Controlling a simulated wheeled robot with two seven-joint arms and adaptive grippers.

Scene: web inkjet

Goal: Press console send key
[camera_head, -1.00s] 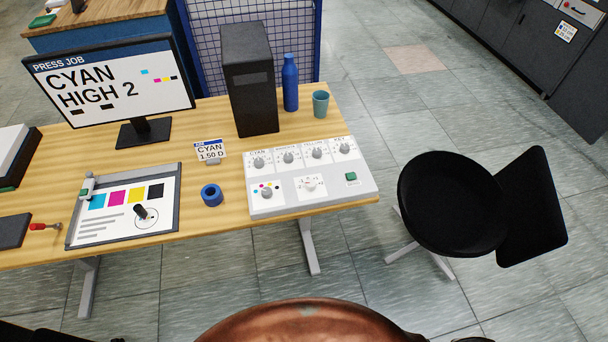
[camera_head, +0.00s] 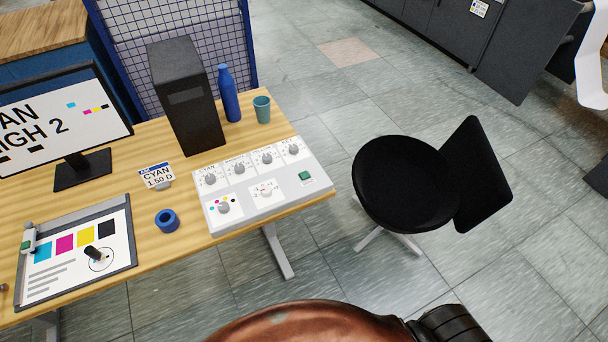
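The white console (camera_head: 262,184) stands on the right end of the wooden desk. It carries several grey knobs, one paler knob, and a green key (camera_head: 305,176) at its right side, with a small label below it that is too small to read. The green key looks like the send key. Neither of my grippers shows in the head view, and nothing touches the console.
The desk (camera_head: 150,250) also holds a monitor (camera_head: 55,120), a black tower (camera_head: 187,97), a blue bottle (camera_head: 229,94), a teal cup (camera_head: 262,109), a blue tape roll (camera_head: 167,221) and a clipboard (camera_head: 72,259). A black chair (camera_head: 405,185) stands right of the desk. Floor is open in front.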

